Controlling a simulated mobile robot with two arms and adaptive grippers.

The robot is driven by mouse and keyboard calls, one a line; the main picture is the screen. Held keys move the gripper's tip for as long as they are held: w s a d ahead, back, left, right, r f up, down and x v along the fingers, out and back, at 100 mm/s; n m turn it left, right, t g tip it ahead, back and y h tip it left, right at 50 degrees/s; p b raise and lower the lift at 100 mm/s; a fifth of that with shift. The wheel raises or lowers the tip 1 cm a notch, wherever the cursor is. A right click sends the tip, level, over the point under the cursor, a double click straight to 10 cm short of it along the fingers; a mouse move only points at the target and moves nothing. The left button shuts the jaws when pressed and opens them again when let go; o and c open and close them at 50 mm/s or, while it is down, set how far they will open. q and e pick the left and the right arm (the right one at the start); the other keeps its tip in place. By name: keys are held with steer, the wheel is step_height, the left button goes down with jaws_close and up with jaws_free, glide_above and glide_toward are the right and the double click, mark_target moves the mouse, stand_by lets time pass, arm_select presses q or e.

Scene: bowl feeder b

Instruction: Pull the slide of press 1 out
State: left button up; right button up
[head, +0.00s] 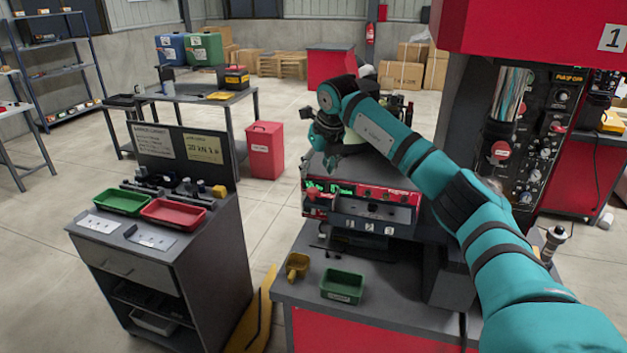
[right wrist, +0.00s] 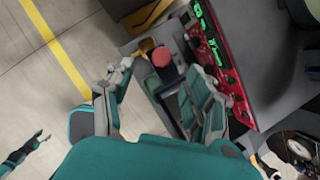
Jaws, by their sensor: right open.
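Press 1 (head: 545,25) is the red and dark machine at the right, marked with a 1. A lower unit (head: 375,195) with a red panel and green displays stands at its left side. A red round knob (head: 313,195) sits at that unit's left front; it also shows in the right wrist view (right wrist: 162,57). I cannot tell which part is the slide. My right gripper (head: 325,130) is above and behind the lower unit; in the right wrist view its fingers are apart and empty, with the knob beyond and between them. My left gripper (right wrist: 40,138) shows small at the left edge of the right wrist view.
A green tray (head: 342,287) and a yellow scoop (head: 297,266) are on the bench in front of the lower unit. A dark cart (head: 200,262) with another green tray (head: 122,202) and a red tray (head: 173,212) stands at the left. Floor between cart and bench is narrow.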

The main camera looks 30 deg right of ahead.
steer(key=shift+v, duration=1.8)
steer(key=shift+w+a, duration=0.1)
